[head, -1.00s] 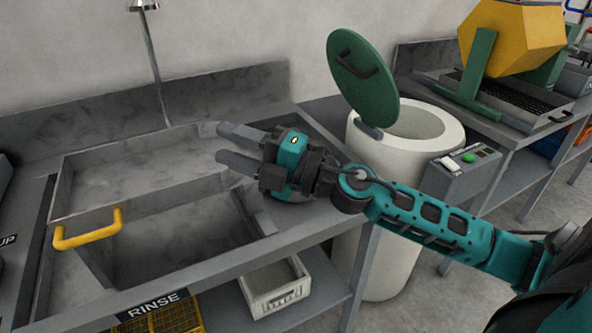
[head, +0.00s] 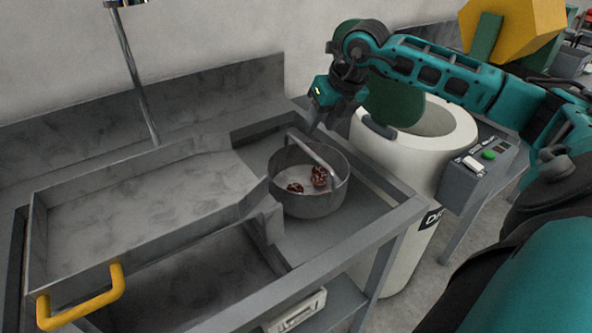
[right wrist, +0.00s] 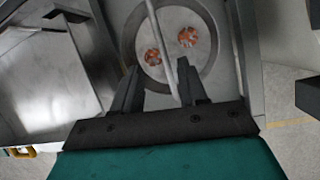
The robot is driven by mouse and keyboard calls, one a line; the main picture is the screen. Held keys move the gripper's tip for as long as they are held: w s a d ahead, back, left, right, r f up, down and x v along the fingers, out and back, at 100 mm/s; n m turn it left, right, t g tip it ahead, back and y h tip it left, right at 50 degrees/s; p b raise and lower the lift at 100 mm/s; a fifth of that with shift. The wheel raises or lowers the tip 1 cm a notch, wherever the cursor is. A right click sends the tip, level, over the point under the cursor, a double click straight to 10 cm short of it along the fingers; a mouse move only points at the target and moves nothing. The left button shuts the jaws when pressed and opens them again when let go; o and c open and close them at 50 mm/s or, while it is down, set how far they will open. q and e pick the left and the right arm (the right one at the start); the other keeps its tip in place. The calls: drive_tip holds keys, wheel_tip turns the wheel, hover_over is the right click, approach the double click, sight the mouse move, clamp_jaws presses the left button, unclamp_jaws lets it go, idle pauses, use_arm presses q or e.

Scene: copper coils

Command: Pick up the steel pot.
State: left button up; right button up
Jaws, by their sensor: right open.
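The steel pot (head: 308,203) stands upright on the grey bench, just right of the sloped tray's spout, with a bar handle (head: 314,152) arching over its top. Reddish copper coils (head: 319,177) lie inside it. My right gripper (head: 327,122) is above the pot at its back right, pointing down, open and empty. In the right wrist view the gripper (right wrist: 157,85) has its fingers apart over the near side of the pot (right wrist: 208,80), and the handle bar (right wrist: 163,45) runs between them, apart from both. My left gripper is not in view.
The grey tray (head: 130,222) with a yellow handle (head: 82,297) lies left of the pot. A white drum (head: 425,150) with a raised green lid (head: 392,100) stands close on the right, beside a control box (head: 480,170). The bench edge runs in front.

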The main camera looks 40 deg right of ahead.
sight(309, 149)
drive_tip(key=x, duration=1.2)
drive_tip(key=shift+s+f, duration=0.2)
drive_tip(key=shift+s, duration=0.1)
clamp_jaws()
drive_tip(key=shift+r, duration=0.1)
idle(0.8)
